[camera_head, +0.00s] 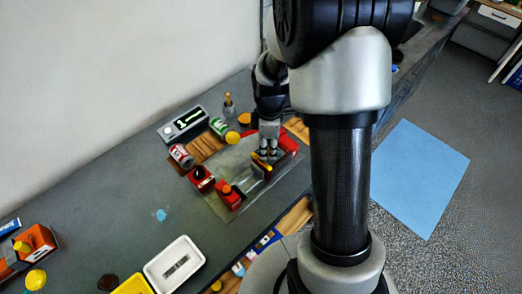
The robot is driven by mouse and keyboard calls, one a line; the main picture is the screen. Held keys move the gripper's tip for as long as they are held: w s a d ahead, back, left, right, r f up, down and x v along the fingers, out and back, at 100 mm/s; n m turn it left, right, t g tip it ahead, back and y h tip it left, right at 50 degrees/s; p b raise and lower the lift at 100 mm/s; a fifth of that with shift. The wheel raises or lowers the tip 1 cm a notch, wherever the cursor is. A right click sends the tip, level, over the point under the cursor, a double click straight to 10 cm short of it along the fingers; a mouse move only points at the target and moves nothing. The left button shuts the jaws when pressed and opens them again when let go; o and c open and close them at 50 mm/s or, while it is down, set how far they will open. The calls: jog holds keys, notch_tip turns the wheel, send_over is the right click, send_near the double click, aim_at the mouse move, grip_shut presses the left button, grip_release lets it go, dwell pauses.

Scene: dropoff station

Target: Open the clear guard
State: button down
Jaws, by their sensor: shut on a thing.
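The clear guard (235,162) is a see-through panel in the middle of the bench, and it is hard to make out against the grey surface. A yellow piece (261,159) like a handle lies at its right side. My gripper (266,156) points down there and is shut on the yellow piece. The gripper partly hides it. Red blocks stand on either side, one at the front (228,198) and one at the back right (289,143). I cannot tell how far the guard is tilted.
A red jar (201,179), cans (181,156) and a grey device with a display (183,123) stand left of and behind the guard. A white tray (174,264) and a yellow bin (133,286) are at the front left.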

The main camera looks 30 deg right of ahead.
jog(key=c, duration=1.3)
grip_release()
jog(key=shift+a, duration=0.1)
jog(key=shift+c, duration=0.2)
notch_tip(320, 180, up, 12)
jog(key=s+a+r+m+t, duration=0.1)
jog(key=s+a+r+m, duration=0.2)
jog(key=s, duration=0.3)
jog(key=s+a+r+m+t, duration=0.2)
jog(key=s+a+r+m, duration=0.1)
jog(key=s+m, duration=0.2)
jog(key=s+a+r+m+t, duration=0.1)
jog(key=s+a+r+m, duration=0.2)
jog(key=s, duration=0.4)
jog(key=shift+s+a+r+m+t, duration=0.35)
jog(key=shift+a+m, duration=0.1)
jog(key=shift+m, duration=0.35)
